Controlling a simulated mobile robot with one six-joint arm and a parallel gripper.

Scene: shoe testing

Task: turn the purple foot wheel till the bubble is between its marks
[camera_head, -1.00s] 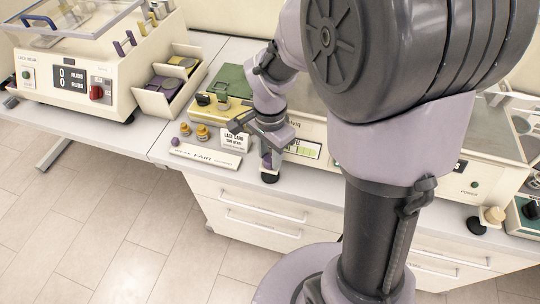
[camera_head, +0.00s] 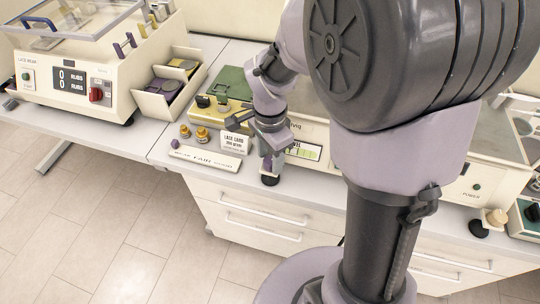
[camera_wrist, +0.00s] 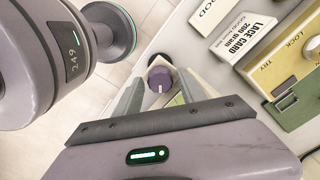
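The purple foot wheel (camera_wrist: 161,80) shows in the wrist view with a pale mark on its face, between my two fingertips. In the head view it is a small purple patch (camera_head: 267,164) above a dark foot, partly covered by my gripper. My gripper (camera_head: 273,160) is at the wheel, near the bench's front edge, with one finger on each side of it. The fingers are apart, but I cannot see whether they touch the wheel. A level vial (camera_head: 304,151) with a greenish strip is on the machine's front; the bubble is too small to place between its marks.
A lace card (camera_head: 234,143), a long white sign (camera_head: 205,158) and two brass weights (camera_head: 202,134) are left of my gripper. A green and yellow device (camera_head: 232,97) stands behind. Another foot with a pale wheel (camera_head: 494,217) is at the right.

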